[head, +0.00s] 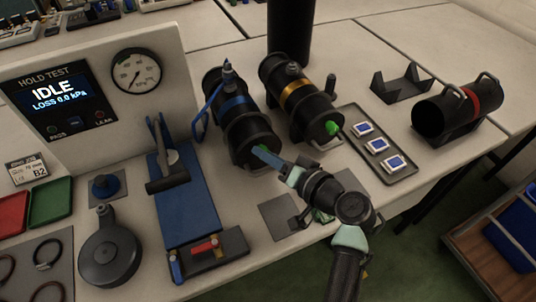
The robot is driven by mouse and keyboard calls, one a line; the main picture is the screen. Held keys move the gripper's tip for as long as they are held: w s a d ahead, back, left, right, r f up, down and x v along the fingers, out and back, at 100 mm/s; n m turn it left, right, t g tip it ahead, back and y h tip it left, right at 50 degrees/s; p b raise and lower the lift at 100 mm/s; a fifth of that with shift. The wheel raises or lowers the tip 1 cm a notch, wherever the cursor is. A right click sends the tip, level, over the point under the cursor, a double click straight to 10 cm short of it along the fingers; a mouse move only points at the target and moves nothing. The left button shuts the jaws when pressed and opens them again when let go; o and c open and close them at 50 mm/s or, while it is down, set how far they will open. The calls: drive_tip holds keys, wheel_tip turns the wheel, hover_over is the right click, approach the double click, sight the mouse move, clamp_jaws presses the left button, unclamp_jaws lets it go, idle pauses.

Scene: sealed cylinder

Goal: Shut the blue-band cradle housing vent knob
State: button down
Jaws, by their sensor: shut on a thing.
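The blue-band housing (235,106) is a black cylinder lying in its cradle at the middle of the bench. Its near end cap (262,152) faces me. A small green vent knob (258,149) shows at that end cap, mostly hidden by my gripper. My gripper (267,156) reaches in from the lower right, its blue-tipped fingers shut on the knob. How far the knob is turned cannot be seen. A blue lever or handle (206,110) stands at the housing's left side.
A yellow-band housing (290,90) with a green knob (333,128) lies close to the right. A tray (402,165) of several blue-white packets, a red-band housing (462,108) and an empty cradle (402,84) stand farther right. The test panel (95,85) reads IDLE. A blue fixture (186,200) stands left.

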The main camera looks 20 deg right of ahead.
drive_tip(key=c, duration=0.6)
unclamp_jaws()
drive_tip(key=v, duration=1.3)
